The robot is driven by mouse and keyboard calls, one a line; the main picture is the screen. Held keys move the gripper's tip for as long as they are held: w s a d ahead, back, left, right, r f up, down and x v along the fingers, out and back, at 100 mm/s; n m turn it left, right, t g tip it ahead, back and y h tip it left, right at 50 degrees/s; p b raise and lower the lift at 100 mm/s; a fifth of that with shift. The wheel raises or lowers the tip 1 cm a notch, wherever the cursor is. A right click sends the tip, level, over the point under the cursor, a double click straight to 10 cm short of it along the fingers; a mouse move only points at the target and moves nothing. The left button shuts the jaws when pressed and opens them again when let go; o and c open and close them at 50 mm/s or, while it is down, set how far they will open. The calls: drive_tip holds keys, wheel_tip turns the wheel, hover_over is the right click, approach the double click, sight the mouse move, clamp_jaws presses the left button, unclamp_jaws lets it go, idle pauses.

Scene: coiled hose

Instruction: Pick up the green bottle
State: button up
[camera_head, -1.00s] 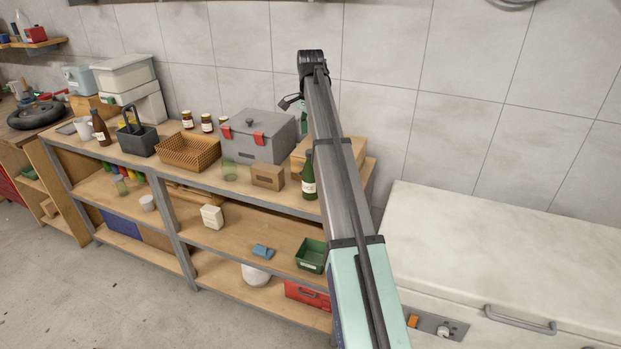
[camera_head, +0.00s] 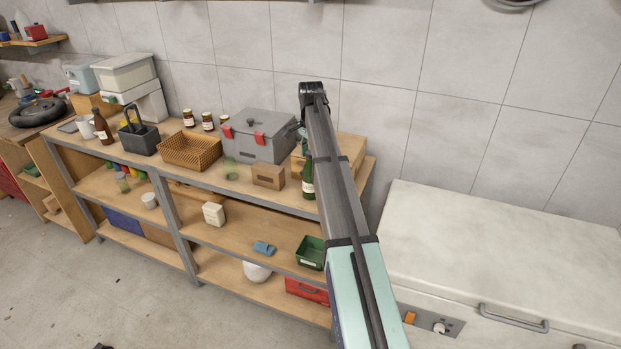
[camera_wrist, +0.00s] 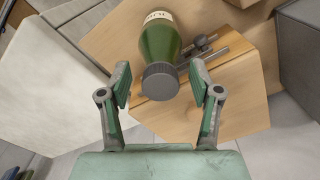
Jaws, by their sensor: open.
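The green bottle (camera_head: 308,178) stands upright on the shelf top, at its right end, partly hidden behind my arm in the head view. It has a dark cap and a pale label. In the wrist view the green bottle (camera_wrist: 160,42) shows from above, cap toward me. My gripper (camera_wrist: 160,84) is open, with one finger on each side of the capped end. The bottle's cap lies between the fingertips in the picture, and neither finger appears to touch it. In the head view the gripper itself is mostly hidden behind my arm.
A small cardboard box (camera_head: 268,176) stands left of the bottle, and a grey toolbox (camera_head: 262,138) with red latches is behind it. A larger wooden box (camera_head: 351,148) sits behind the bottle. A pale-topped cabinet (camera_head: 500,240) is to the right.

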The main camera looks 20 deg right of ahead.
clamp_jaws()
drive_tip(key=shift+r, duration=0.15)
